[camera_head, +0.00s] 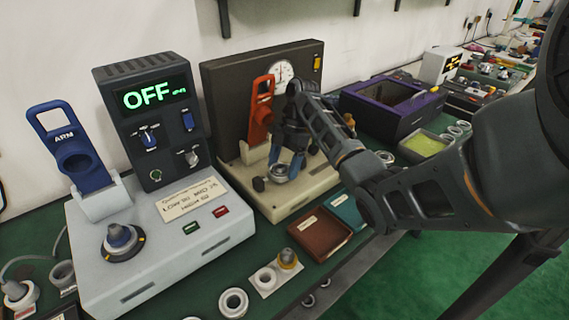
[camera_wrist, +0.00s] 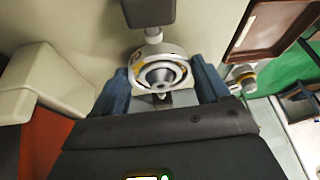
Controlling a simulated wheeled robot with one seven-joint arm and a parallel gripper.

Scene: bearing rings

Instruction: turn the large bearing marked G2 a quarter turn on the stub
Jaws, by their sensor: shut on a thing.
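The large bearing (camera_head: 279,174) sits on the stub of the beige machine with the dial, low at its front. In the wrist view the bearing (camera_wrist: 180,72) is a pale ring with a yellowish mark on its rim, around a grey stub end (camera_wrist: 160,75). I cannot read G2 on it. My gripper (camera_head: 285,167) points down at the bearing. In the wrist view its blue fingers (camera_wrist: 162,82) stand on either side of the ring, shut on it. The fingers hide parts of the ring's sides.
The beige machine (camera_head: 305,190) carries a red handle (camera_head: 261,110) beside my gripper. A dark knob (camera_wrist: 150,12) stands close to the bearing. A grey unit reading OFF (camera_head: 152,97) stands left. Brown (camera_head: 320,235) and teal trays lie in front right, with loose rings (camera_head: 233,303) nearby.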

